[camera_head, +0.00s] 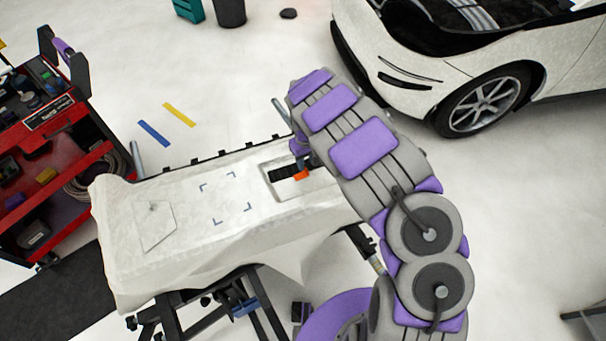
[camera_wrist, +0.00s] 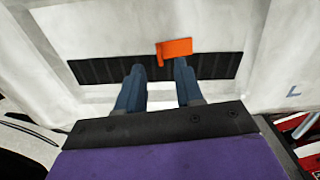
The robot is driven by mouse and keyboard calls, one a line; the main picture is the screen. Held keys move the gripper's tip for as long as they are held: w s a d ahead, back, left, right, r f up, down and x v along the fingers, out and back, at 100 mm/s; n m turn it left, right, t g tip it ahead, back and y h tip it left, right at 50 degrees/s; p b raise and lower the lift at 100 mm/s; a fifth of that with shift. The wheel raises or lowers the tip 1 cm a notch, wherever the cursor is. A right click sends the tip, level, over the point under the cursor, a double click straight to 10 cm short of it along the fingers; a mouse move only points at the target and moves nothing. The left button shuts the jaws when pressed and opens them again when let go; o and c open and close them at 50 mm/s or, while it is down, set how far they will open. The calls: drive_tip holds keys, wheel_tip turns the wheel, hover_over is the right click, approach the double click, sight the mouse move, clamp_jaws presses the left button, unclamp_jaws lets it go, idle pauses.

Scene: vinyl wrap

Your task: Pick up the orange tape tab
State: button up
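The orange tape tab (camera_wrist: 178,47) is a small bright piece with a bent left edge. In the wrist view it lies over the black slatted strip (camera_wrist: 98,70), just beyond the tip of the right finger; I cannot tell whether they touch. My gripper (camera_wrist: 159,66) has its two blue fingers apart with nothing between them. In the head view the tab (camera_head: 301,175) shows at the right end of the black strip in the recess of the white panel (camera_head: 185,210). My gripper (camera_head: 300,157) is right above it, partly hidden by my arm.
The wrapped white panel rests on a dark stand (camera_head: 180,318). A red tool cart (camera_head: 75,165) stands at the left. A white car (camera_head: 415,75) is at the upper right. Blue (camera_head: 153,133) and yellow (camera_head: 179,115) strips lie on the open floor behind the panel.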

sight(306, 169)
wheel_tip(306, 169, down, 4)
drive_tip(key=shift+r+b, duration=0.1)
drive_tip(key=shift+b, duration=0.4)
drive_tip(key=shift+r, duration=0.1)
drive_tip(key=shift+c, duration=0.3)
clamp_jaws()
